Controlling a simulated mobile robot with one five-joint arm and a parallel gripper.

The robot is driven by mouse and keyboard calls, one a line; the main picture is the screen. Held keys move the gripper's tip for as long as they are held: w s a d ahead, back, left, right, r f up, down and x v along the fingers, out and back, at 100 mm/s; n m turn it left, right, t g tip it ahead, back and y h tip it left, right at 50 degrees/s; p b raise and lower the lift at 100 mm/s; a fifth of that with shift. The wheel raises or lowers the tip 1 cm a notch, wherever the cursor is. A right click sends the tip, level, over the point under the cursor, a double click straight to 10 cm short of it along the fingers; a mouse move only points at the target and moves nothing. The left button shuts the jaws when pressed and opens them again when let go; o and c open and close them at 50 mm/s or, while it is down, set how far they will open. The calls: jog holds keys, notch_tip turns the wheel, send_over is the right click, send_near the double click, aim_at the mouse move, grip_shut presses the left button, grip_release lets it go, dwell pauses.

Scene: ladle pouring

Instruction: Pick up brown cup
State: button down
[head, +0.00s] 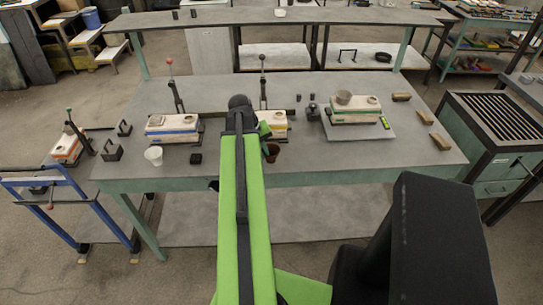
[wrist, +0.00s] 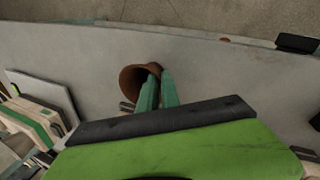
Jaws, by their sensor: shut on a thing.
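The brown cup (head: 273,152) stands near the front edge of the long grey table (head: 225,152), just right of my green arm in the head view. In the wrist view the brown cup (wrist: 134,80) is at the fingertips, its open mouth facing the left of the picture. My gripper (wrist: 156,92) has its green fingers shut on the cup's wall, one finger reaching inside the mouth. In the head view my arm hides most of the gripper and part of the cup. I cannot tell whether the cup is clear of the tabletop.
A white cup (head: 153,154) and a small black block (head: 196,158) stand left of my arm. White-and-wood boxes (head: 172,125) and upright levers (head: 175,90) are behind. A grey board (head: 372,131) with a box lies to the right, beside wooden blocks (head: 440,142).

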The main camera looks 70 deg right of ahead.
dwell(0.4)
notch_tip(320, 180, up, 10)
jog(key=p, duration=1)
jog(key=shift+r, duration=0.1)
